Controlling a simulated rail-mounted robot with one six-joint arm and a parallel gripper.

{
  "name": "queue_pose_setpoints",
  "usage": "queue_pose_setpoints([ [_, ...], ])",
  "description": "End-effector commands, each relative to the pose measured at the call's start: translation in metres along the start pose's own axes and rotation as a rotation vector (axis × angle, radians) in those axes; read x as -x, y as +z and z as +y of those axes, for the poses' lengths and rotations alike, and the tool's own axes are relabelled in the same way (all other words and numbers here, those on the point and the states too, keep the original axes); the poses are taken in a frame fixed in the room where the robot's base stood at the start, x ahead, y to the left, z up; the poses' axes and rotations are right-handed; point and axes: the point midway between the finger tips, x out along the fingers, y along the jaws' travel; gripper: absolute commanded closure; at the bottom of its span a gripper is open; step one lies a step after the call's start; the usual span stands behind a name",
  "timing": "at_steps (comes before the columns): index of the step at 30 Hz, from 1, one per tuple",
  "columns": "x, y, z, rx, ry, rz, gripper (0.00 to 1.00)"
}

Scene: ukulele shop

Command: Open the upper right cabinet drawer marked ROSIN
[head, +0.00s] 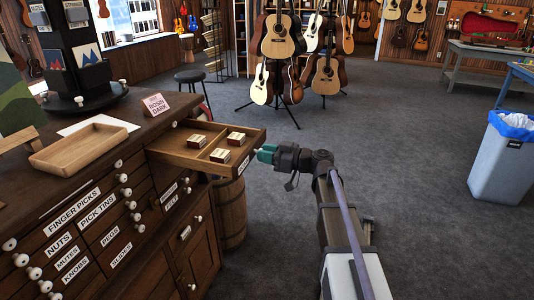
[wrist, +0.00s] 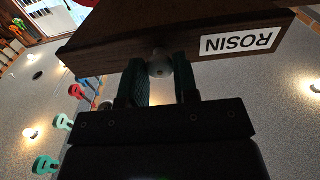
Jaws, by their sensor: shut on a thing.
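The ROSIN drawer (head: 201,146) stands pulled out of the upper right of the dark wooden cabinet (head: 150,130). Its inside shows, with dividers and several small boxes (head: 220,155) in it. In the wrist view the drawer front (wrist: 120,35) carries an upside-down ROSIN label (wrist: 240,41). My gripper (head: 262,153) is at the drawer front in the head view. The knob is hidden in the head view.
A barrel (head: 230,212) stands beside the cabinet under the drawer. Guitars on stands (head: 283,40) are farther back. A grey bin (head: 500,160) is at the right; the floor between is clear.

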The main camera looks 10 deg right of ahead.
Motion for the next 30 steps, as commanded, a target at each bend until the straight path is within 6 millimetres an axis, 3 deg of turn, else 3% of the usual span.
queue_pose_setpoints([
  [2, 0.000, 0.000, 0.000, 0.000, -0.001, 0.000, 1.00],
  [3, 0.000, 0.000, 0.000, 0.000, -0.001, 0.000, 0.69],
  [10, 0.000, 0.000, 0.000, 0.000, 0.000, 0.000, 0.47],
  [20, 0.010, 0.000, 0.000, 0.000, 0.003, 0.000, 0.47],
  [30, 0.088, 0.000, 0.000, 0.000, 0.003, 0.000, 0.47],
])
